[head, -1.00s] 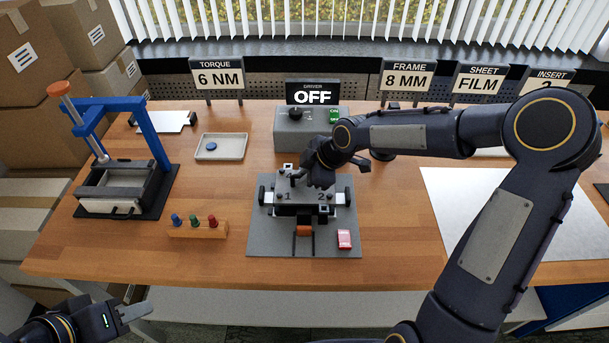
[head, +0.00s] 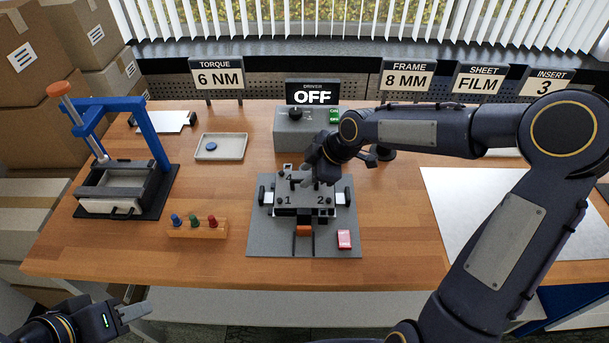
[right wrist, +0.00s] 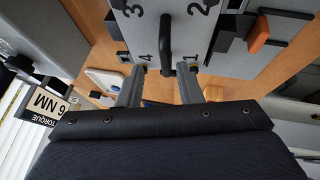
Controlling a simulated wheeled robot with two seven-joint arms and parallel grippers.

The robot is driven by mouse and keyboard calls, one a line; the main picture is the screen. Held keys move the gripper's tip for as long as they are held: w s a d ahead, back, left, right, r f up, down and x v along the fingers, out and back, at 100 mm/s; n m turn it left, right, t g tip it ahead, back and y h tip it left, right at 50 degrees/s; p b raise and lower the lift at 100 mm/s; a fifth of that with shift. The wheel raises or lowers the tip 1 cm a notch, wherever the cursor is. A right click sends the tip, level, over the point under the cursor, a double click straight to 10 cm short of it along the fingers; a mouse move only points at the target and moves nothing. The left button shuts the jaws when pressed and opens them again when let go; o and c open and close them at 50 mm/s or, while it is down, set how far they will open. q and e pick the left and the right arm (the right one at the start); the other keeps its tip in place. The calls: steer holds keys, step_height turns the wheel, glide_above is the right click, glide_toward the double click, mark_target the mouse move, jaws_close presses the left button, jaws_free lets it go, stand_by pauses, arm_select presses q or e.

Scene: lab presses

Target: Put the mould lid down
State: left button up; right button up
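The mould lid (head: 305,190) is a grey plate with numbers on it. It lies flat on the mould on a grey base plate (head: 262,240) in the middle of the table. In the right wrist view the lid (right wrist: 178,20) shows numbers 1 to 4 and a dark bar handle (right wrist: 166,40). My right gripper (head: 312,178) is at the lid's back edge. Its fingers (right wrist: 160,88) are apart, with the handle's end between or just beyond them and no visible grip. My left gripper (head: 135,312) is low at the left, off the table; its opening is unclear.
An orange block (head: 303,231) and a red-and-white box (head: 344,239) are at the mould's front. A blue press (head: 140,135), a peg rack (head: 197,228) and a tray (head: 221,147) stand left. The driver box (head: 293,128), reading OFF, is behind. A pale sheet (head: 480,210) lies right.

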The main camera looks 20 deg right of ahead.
steer(key=v, duration=1)
steer(key=s+f+m+t+h, duration=0.1)
steer(key=s+m, duration=1.6)
steer(key=s, duration=0.6)
steer(key=shift+s+d, duration=0.4)
steer(key=shift+d, duration=0.05)
steer(key=shift+f, duration=0.1)
